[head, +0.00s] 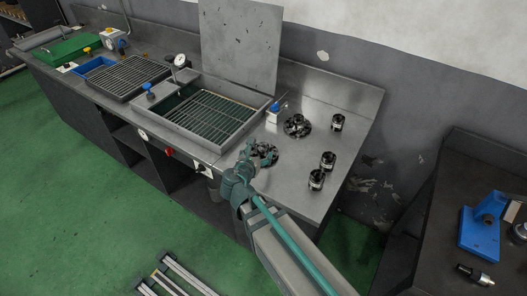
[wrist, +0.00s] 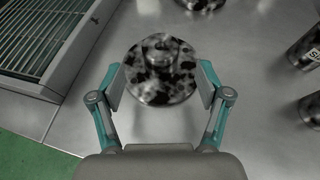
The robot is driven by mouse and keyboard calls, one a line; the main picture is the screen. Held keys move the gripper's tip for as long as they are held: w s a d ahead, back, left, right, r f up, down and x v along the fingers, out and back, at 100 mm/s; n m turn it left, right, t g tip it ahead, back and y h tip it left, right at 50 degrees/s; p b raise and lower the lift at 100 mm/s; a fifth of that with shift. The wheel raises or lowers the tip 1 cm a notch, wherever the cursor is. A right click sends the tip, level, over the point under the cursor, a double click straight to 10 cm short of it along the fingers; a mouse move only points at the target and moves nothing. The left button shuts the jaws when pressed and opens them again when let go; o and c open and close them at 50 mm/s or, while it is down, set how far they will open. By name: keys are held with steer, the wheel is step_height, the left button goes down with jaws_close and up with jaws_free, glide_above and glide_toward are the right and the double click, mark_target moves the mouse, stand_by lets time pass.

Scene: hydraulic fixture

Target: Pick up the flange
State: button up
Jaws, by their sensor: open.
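A round mottled black-and-grey flange with a raised central hub lies flat on the steel counter. In the wrist view this flange (wrist: 160,88) sits between and just beyond my gripper's (wrist: 160,85) two open fingers, which do not visibly touch it. In the head view the same flange (head: 264,155) is partly hidden behind my gripper (head: 248,152). A second similar flange (head: 297,126) lies farther back on the counter; its lower edge also shows at the top of the wrist view (wrist: 200,4).
Several dark cylinders stand on the counter to the right, including one (head: 316,179) near the front edge. A grated basin (head: 212,118) with a raised lid (head: 240,45) is to the left. A blue-handled valve block (head: 277,112) stands beside the basin. Bare steel separates these things.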

mark_target(261, 151)
steer(key=shift+p+x, duration=1.15)
steer(key=shift+x, duration=2)
jaws_close()
